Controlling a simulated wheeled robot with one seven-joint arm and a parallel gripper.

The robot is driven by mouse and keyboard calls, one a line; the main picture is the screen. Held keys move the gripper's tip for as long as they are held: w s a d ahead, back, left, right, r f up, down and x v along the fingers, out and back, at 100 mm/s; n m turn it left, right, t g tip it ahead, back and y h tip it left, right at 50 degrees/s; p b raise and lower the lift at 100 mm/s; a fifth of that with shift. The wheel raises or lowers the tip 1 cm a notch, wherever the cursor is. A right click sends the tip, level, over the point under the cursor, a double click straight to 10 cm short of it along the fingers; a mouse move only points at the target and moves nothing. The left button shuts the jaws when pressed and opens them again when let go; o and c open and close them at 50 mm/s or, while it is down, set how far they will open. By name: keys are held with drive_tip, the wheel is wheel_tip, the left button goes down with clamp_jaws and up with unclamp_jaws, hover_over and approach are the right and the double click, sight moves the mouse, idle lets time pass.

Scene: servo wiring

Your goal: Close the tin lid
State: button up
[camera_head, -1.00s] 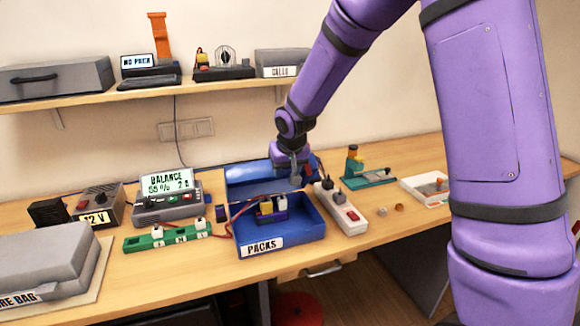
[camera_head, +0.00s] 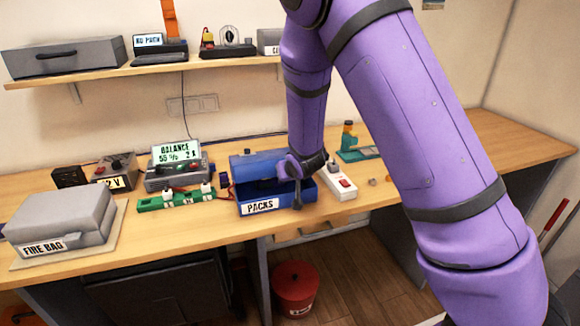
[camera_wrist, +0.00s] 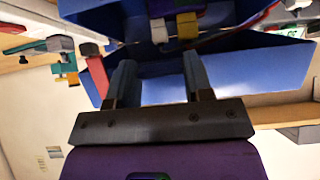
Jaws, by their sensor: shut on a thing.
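The blue tin (camera_head: 290,200) with its PACKS label (camera_head: 263,206) stands at the middle of the bench. My gripper (camera_head: 297,195) is at the tin's right side. In the wrist view, the fingers of my gripper (camera_wrist: 158,80) stand either side of the blue lid panel (camera_wrist: 160,65) and are shut on it. The exact contact is hard to see. Packs with white and yellow plugs (camera_wrist: 172,28) show inside the tin (camera_wrist: 110,15).
The grey fire bag box (camera_head: 62,215) lies at far left. The bench front right is clear.

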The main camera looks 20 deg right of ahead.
drive_tip(key=shift+t, duration=0.7)
drive_tip(key=shift+s+f, duration=0.25)
drive_tip(key=shift+f, duration=0.65)
drive_tip(key=shift+s+f, duration=0.2)
drive_tip(key=shift+f, duration=0.7)
drive_tip(key=shift+s+f, duration=0.25)
drive_tip(key=shift+f, duration=0.65)
drive_tip(key=o, duration=1.3)
drive_tip(key=shift+r, duration=0.1)
drive_tip(key=v, duration=1)
drive_tip(key=shift+s+r, duration=0.1)
drive_tip(key=shift+s, duration=0.2)
